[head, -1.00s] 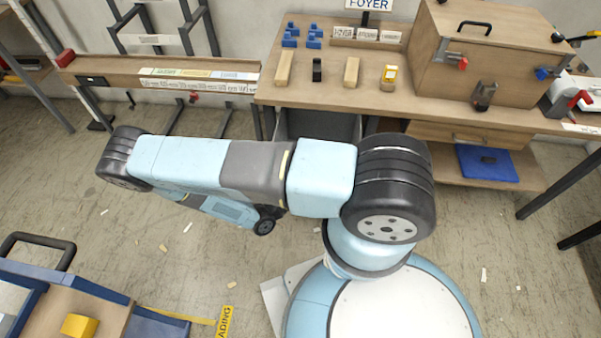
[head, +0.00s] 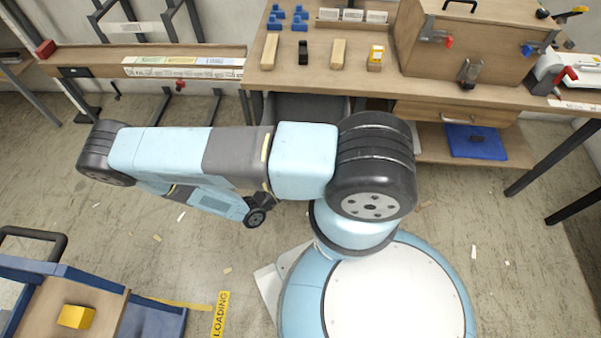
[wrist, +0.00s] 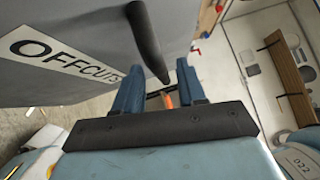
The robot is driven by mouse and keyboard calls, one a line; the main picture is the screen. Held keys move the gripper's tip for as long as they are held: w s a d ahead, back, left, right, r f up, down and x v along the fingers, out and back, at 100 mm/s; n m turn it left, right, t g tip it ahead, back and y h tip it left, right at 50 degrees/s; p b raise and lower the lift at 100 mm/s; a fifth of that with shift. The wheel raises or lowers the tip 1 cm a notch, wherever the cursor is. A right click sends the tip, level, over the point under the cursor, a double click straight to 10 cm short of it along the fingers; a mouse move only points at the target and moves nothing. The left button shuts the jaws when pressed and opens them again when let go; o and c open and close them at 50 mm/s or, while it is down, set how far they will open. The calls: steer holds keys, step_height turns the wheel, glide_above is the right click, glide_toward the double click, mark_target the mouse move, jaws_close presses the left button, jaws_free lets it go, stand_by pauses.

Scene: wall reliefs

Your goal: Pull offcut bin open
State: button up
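The offcut bin (wrist: 90,45) is a grey box with a white "OFFCUTS" label, filling the upper left of the wrist view. A black bar handle (wrist: 148,42) stands off its face. My gripper (wrist: 160,82) has two blue fingers spread apart. The lower end of the handle shows in the gap between them, and I cannot tell whether they touch it. In the head view, the dark bin (head: 300,106) sits under the workbench, partly hidden by my arm. My gripper is hidden in that view.
The workbench (head: 420,92) carries wooden blocks, blue pieces and a wooden box (head: 465,45). A drawer (head: 455,115) and a blue item (head: 475,141) are to the right of the bin. A cart with a yellow block (head: 76,316) stands lower left. Floor between is mostly open.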

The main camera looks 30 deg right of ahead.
steer(key=v, duration=1.4)
stand_by(0.4)
